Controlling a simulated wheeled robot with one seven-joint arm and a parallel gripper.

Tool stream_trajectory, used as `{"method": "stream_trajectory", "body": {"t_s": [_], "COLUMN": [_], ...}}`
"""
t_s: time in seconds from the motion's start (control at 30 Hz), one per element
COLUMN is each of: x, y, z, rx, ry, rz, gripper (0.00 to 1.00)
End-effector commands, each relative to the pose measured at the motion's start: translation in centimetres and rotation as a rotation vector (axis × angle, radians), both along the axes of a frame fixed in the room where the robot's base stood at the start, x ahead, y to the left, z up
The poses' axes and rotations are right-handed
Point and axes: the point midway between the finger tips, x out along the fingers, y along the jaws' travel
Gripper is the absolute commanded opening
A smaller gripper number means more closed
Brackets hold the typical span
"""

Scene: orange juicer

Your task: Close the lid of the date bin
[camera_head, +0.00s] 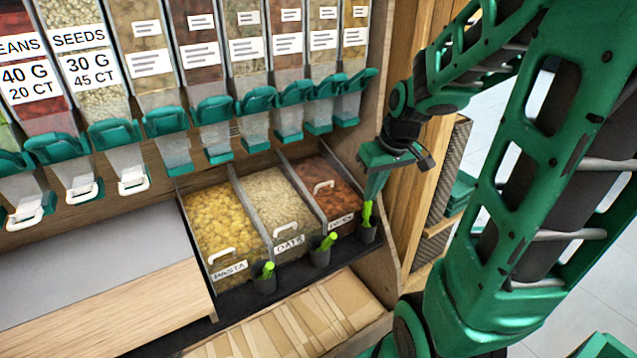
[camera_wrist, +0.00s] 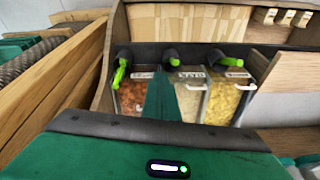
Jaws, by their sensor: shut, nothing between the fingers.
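My gripper (camera_head: 371,198) is shut and empty, pointing down to the right of the bins, near the right-hand bin. In the wrist view its green fingers (camera_wrist: 174,95) taper toward the bins.
Small dark cups with green-handled scoops (camera_head: 320,250) line the front. Green-spouted dispensers (camera_head: 213,110) hang above. A wooden side panel (camera_head: 372,255) borders the right.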

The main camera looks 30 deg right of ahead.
Motion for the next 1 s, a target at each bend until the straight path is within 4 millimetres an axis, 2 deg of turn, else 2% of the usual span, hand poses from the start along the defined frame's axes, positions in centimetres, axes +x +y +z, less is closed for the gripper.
{"method": "stream_trajectory", "body": {"t_s": [0.03, 0.1, 0.3, 0.5, 0.7, 1.0], "x": [2.2, 5.4, 13.6, 20.1, 23.5, 25.6], "y": [-0.3, -0.6, -1.3, -2.3, -3.4, -3.3], "z": [-0.9, -1.9, -4.5, -6.6, -7.6, -8.8], "rx": [0.003, 0.005, 0.014, 0.016, 0.008, 0.004], "ry": [-0.033, -0.095, -0.289, -0.486, -0.610, -0.647], "rz": [0.044, 0.108, 0.251, 0.322, 0.337, 0.339], "gripper": [0.00, 0.00, 0.00, 0.00, 0.00, 0.00]}}
